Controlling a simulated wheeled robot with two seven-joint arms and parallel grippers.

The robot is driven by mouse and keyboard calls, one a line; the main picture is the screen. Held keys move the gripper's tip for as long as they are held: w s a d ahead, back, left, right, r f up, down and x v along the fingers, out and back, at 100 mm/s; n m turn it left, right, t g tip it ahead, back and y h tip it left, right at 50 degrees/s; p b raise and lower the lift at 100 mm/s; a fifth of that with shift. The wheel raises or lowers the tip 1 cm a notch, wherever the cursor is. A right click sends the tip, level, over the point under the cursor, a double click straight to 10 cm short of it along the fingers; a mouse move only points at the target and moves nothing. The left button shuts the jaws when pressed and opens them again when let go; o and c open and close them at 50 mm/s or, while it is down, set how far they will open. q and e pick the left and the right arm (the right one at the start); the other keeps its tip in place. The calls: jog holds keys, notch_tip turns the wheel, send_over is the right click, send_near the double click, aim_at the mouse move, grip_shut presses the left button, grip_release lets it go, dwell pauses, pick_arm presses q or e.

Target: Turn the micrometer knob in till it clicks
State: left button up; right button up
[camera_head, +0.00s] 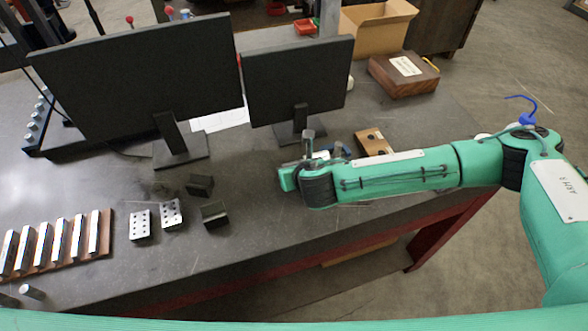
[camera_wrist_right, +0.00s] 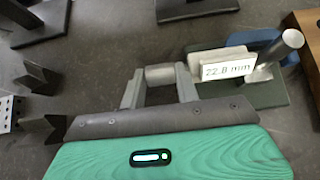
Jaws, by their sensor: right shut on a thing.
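The micrometer stands on the bench. In the right wrist view its white display (camera_wrist_right: 227,70) reads 22.8 mm. A grey cylindrical knob (camera_wrist_right: 161,74) lies to the left of the display. My right gripper (camera_wrist_right: 160,86) is shut on the knob, with one finger on each side of it. In the head view my right gripper (camera_head: 308,148) is in front of the smaller monitor, and the arm and fingers hide most of the micrometer. My left gripper is not in view.
A large monitor (camera_head: 140,75) and a smaller monitor (camera_head: 297,82) stand behind. A small wooden block (camera_head: 373,142) lies just beyond my right arm. Dark blocks (camera_head: 214,214) and perforated metal plates (camera_head: 140,224) lie to the left. The bench between is clear.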

jog(key=shift+s+f+t+b, duration=0.15)
jog(key=shift+t+b, duration=0.45)
jog(key=shift+b, duration=0.05)
jog(key=o, duration=0.7)
jog(key=b+v, duration=0.3)
jog(key=v, duration=1.1)
jog(key=shift+d, duration=0.2)
jog(key=shift+f, duration=0.1)
